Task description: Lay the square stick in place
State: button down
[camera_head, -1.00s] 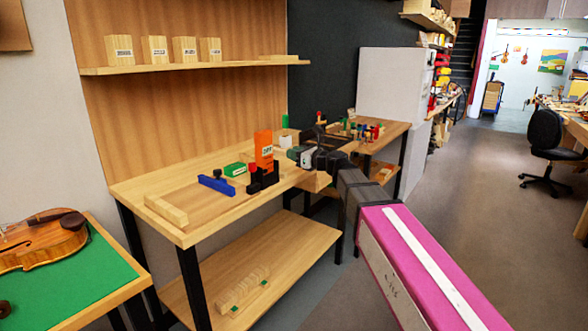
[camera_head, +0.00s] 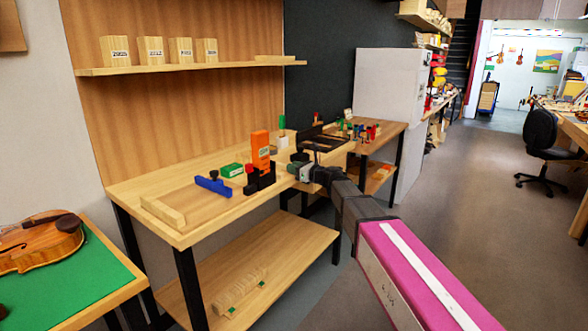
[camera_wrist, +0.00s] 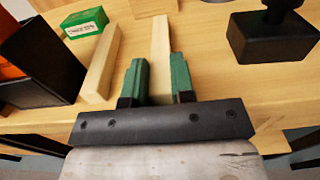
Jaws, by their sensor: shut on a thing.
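A pale square wooden stick (camera_wrist: 160,45) sits between the two green fingers of my gripper (camera_wrist: 159,80), which is shut on it. The stick points away from the gripper over the bench top; I cannot tell whether it touches the wood. A second pale stick (camera_wrist: 102,65) lies on the bench just left of the fingers, apart from them. In the head view my gripper (camera_head: 297,167) is low over the right part of the wooden bench (camera_head: 215,222), and the held stick cannot be made out there.
Left of the gripper are a black stand (camera_head: 259,182) with an orange block (camera_head: 260,147), a green labelled box (camera_head: 231,170) and a blue tool (camera_head: 213,186). A black block (camera_wrist: 270,40) stands right in the wrist view. Bare bench lies front left.

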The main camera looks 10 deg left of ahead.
jog(key=c, duration=1)
grip_release()
jog(key=shift+f, duration=0.1)
jog(key=shift+s+d, duration=0.1)
jog(key=v, duration=1)
jog(key=shift+d, duration=0.35)
